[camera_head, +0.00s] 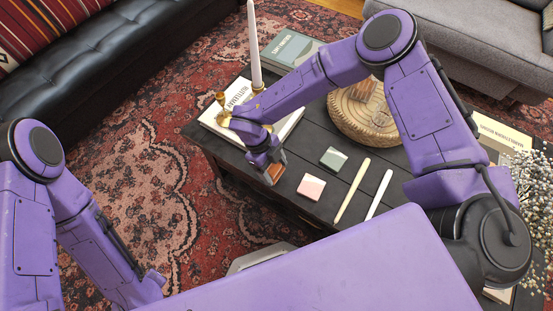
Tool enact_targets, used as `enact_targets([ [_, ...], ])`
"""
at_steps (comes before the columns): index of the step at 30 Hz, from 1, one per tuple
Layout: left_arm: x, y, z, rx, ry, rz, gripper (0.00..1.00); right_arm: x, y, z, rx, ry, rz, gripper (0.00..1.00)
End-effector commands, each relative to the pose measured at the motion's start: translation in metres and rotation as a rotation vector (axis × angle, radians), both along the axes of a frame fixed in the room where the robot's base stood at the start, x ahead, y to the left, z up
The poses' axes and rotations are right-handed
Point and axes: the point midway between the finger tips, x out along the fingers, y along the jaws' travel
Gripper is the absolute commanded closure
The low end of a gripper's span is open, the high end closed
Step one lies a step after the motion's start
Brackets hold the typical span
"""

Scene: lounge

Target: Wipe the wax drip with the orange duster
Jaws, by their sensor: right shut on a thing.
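My right gripper (268,166) is low over the near left edge of the dark coffee table (290,160). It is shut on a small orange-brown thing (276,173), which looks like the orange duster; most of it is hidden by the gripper. I cannot make out the wax drip; it may be hidden under the gripper or arm. A tall white candle (254,45) stands upright in a brass holder (258,89) on a white book (240,95), behind the gripper. My left arm is at the lower left; its gripper does not show.
A second brass holder (222,108) stands near the book's left end. A green coaster (333,158), a pink one (311,187), a yellow taper (351,191) and a white taper (379,194) lie right of the gripper.

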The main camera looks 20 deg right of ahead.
Motion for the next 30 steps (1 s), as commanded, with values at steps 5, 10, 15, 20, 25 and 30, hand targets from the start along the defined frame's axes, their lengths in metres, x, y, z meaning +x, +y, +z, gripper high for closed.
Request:
enact_targets([
  [5, 0.0, 0.0, 0.02, 0.0, 0.0, 0.0, 0.57, 0.0, -0.001, 0.021, 0.0, 0.0, -0.003, 0.53],
  [10, 0.0, 0.0, 0.03, 0.0, 0.0, 0.0, 0.57, -0.001, -0.002, 0.032, -0.001, 0.0, -0.005, 0.53],
  [15, 0.0, 0.0, 0.03, 0.0, 0.0, 0.0, 0.57, -0.001, -0.002, 0.032, -0.001, 0.0, -0.005, 0.53],
  [20, 0.0, 0.0, 0.03, 0.0, 0.0, 0.0, 0.57, -0.001, -0.002, 0.031, -0.001, 0.001, -0.005, 0.53],
  [25, 0.0, 0.0, 0.03, 0.0, 0.0, 0.0, 0.57, -0.001, -0.002, 0.032, -0.001, 0.001, -0.005, 0.53],
  [30, 0.0, 0.0, 0.03, 0.0, 0.0, 0.0, 0.57, 0.003, -0.001, 0.035, -0.001, -0.002, 0.043, 0.53],
])
